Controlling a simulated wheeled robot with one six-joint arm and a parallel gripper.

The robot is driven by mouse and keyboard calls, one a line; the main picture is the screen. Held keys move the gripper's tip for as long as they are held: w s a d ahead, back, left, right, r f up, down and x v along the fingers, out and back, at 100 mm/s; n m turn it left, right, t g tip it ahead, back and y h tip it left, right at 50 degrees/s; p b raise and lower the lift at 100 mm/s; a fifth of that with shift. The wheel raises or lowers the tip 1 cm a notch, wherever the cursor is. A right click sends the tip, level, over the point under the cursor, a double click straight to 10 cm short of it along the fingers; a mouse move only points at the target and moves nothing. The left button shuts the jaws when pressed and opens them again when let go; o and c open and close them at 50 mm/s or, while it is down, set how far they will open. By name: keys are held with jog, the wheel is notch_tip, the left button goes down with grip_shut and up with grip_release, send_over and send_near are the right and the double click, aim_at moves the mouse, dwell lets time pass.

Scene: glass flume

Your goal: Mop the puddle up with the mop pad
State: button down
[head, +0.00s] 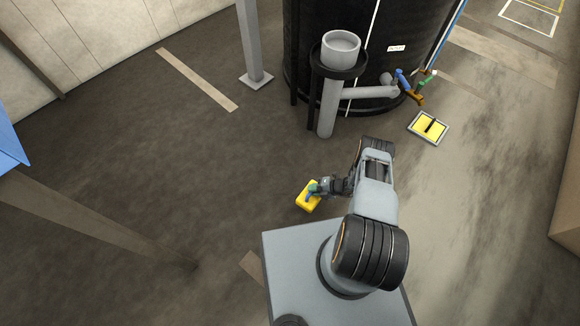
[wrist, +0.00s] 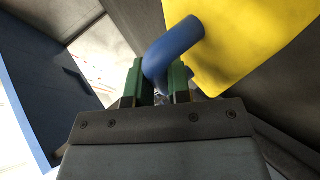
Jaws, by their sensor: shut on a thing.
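The mop pad (head: 305,203) is a yellow block with a blue handle, left of my arm in the head view. My gripper (head: 319,188) is shut on its handle. In the wrist view, the blue bent handle (wrist: 178,45) sits between my green fingertips (wrist: 162,88), and the yellow pad (wrist: 245,40) fills the upper right. I cannot tell whether the pad touches the floor. No clear puddle edge shows; the floor is dark and mottled, so I cannot pick the puddle out.
A large black tank (head: 400,40) stands at the back, with a grey pipe and cup (head: 340,48) before it. A yellow panel in a grey frame (head: 416,128) lies on the floor right of it. A grey post (head: 250,45) stands left. The floor at left (head: 150,150) is open.

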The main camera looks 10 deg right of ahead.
jog(key=shift+r+p, duration=0.55)
jog(key=shift+r, duration=0.8)
